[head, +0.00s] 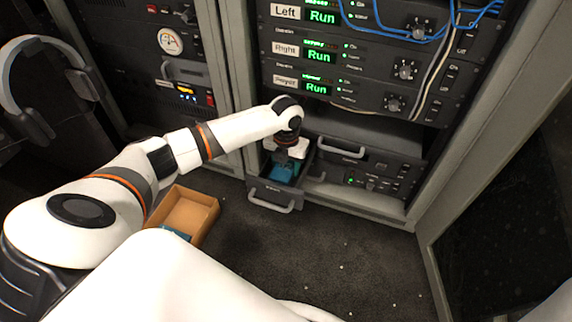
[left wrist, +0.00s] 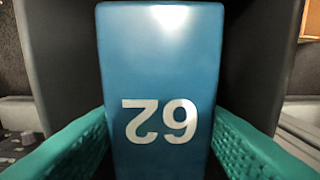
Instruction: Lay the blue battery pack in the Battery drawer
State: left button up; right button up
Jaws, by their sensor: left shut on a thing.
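The blue battery pack (left wrist: 160,70) fills the middle of the left wrist view, with the number 62 upside down on its face. The green finger pads of my left gripper (left wrist: 160,140) press on it from both sides. In the head view the left gripper (head: 287,168) points down into the open drawer (head: 265,197), and the blue pack (head: 284,173) shows at its fingers, inside the drawer's outline. I cannot tell whether the pack touches the drawer floor. The drawer's label is too small to read. My right gripper is not in view.
A cardboard box (head: 187,212) with something blue in it stands on the floor left of the drawer. The rack (head: 350,70) rises above the drawer with labelled units, knobs and loose blue cables. Headphones (head: 40,85) hang at the left. The carpet before the drawer is clear.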

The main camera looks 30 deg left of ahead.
pick_arm(q)
jog(key=o, duration=1.2)
jog(key=shift+o, duration=0.2)
